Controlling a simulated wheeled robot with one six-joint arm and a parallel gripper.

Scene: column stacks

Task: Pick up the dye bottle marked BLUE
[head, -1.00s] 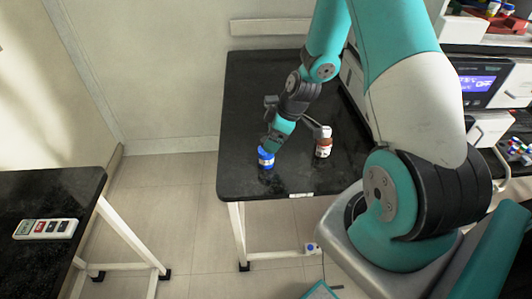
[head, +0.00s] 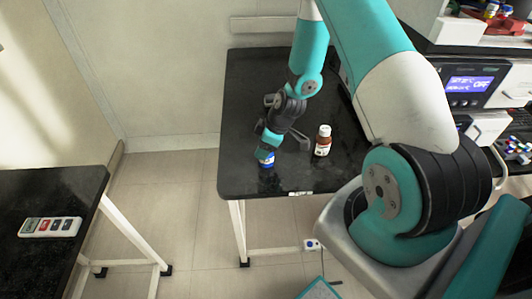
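The blue bottle (head: 268,161) stands near the front left of the black bench (head: 237,178). A white label shows on it, but its lettering is too small to read. My gripper (head: 266,152) is directly at the blue bottle, with its fingers over the bottle's upper part. The fingertips overlap the bottle in this view, so I cannot tell whether they are closed on it. A brown bottle with a white cap and white label (head: 323,141) stands upright to the right of my gripper, apart from it.
A second black table (head: 85,185) at left carries a white panel with buttons (head: 50,227). An instrument with a lit display (head: 471,84) stands at right. The bench top left of my gripper is clear, and its front edge lies close to the bottles.

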